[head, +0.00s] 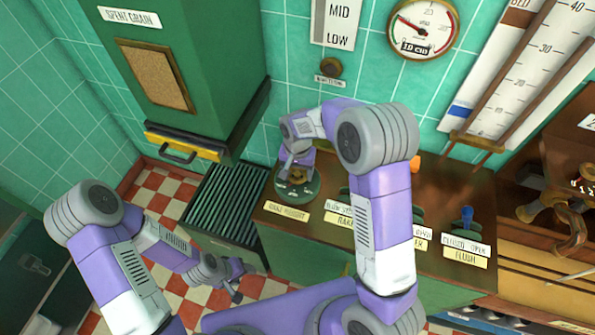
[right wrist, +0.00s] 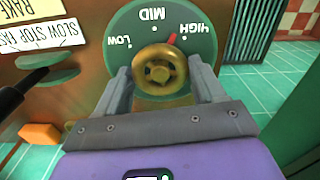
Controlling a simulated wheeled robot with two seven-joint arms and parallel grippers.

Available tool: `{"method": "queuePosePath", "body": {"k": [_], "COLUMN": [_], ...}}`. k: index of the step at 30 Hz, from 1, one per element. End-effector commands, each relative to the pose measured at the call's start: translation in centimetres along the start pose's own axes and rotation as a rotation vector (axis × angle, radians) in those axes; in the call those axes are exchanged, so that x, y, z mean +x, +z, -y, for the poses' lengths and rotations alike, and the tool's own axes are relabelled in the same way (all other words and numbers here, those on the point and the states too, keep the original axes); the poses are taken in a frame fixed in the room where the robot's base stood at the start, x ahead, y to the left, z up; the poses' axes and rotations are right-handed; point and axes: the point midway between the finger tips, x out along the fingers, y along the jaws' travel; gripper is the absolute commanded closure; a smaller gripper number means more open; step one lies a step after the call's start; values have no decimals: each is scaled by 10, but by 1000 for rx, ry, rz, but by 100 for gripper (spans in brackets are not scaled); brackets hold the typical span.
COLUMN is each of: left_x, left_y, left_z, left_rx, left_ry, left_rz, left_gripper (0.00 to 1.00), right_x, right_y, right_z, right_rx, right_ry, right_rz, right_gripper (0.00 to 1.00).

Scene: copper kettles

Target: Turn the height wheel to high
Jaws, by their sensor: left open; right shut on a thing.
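The brass height wheel (right wrist: 160,70) sits on a round green dial plate (right wrist: 125,65) marked LOW, MID and HIGH. Its red pointer (right wrist: 172,38) lies between MID and HIGH, nearer HIGH. My right gripper (right wrist: 163,82) has a finger on each side of the wheel and is shut on it. In the head view, the wheel (head: 296,176) is partly hidden under my right gripper (head: 297,165), above the brown console top. My left gripper (head: 235,280) is open and empty, low over the checked floor, away from the wheel.
A green cabinet (head: 205,60) with a yellow drawer front stands left of the console (head: 445,195). A dark slatted grate (head: 225,200) lies beside the console. A blue flush lever (head: 467,215) stands at right. My right arm hides the console's middle controls.

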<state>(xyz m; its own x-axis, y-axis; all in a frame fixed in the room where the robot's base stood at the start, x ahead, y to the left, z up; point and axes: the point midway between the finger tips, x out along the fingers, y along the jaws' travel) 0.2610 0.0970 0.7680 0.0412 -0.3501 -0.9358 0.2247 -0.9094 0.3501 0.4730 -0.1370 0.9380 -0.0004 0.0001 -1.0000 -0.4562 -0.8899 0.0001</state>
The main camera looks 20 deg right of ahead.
Motion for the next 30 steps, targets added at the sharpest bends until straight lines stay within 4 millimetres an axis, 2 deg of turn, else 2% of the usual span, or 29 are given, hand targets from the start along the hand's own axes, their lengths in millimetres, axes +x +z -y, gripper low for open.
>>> {"method": "queuePosePath", "body": {"k": [12, 30], "left_x": [-2, -3], "left_y": [0, 0], "left_z": [-1, -1], "left_rx": [0, 0], "left_ry": [0, 0], "left_rz": [0, 0], "left_gripper": [44, 44], "right_x": [-1, -1], "right_y": [-1, -1], "right_z": [1, 1], "right_rx": [262, 336], "right_ry": [-1, -3], "right_rz": [-2, -3], "right_gripper": [62, 62]}}
